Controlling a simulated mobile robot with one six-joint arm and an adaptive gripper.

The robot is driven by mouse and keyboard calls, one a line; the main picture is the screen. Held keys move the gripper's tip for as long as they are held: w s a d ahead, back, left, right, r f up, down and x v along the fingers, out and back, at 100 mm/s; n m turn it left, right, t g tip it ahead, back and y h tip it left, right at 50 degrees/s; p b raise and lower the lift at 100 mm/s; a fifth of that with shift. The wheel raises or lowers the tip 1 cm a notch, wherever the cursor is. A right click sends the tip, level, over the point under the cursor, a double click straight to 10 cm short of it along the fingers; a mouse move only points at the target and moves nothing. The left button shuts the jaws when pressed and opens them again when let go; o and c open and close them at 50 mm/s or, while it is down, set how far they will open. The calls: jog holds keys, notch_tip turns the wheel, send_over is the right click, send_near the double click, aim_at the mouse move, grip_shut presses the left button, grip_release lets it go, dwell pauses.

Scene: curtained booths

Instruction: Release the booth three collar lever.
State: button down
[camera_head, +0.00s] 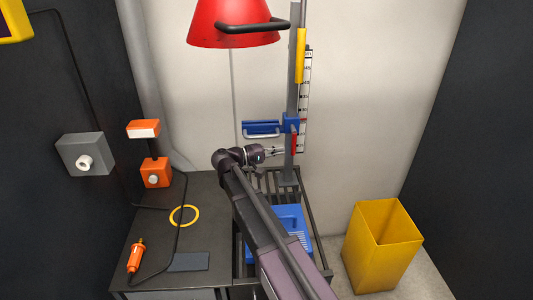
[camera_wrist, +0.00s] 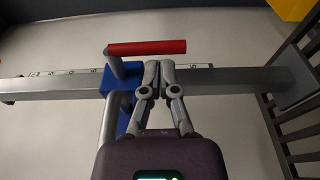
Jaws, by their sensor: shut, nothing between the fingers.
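The collar (camera_head: 291,123) is a blue block on an upright grey post (camera_head: 292,80). Its red lever (camera_head: 294,144) hangs down along the post. In the wrist view the post (camera_wrist: 60,87) runs across the picture, and the red lever (camera_wrist: 147,47) lies parallel to it, joined to the blue collar (camera_wrist: 120,80) by a grey stub. My gripper (camera_head: 280,151) is at the post just below the collar. In the wrist view my gripper's fingertips (camera_wrist: 160,66) are together and empty, beside the lever with a small gap in the picture. I cannot tell the depth between them.
A blue tray with a grey handle (camera_head: 262,128) juts left from the collar. A red shade (camera_head: 233,22) hangs above. A yellow bin (camera_head: 383,245) stands right. A black-topped table (camera_head: 150,235) is left.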

jog(key=shift+x, duration=1.15)
jog(key=shift+d, duration=0.15)
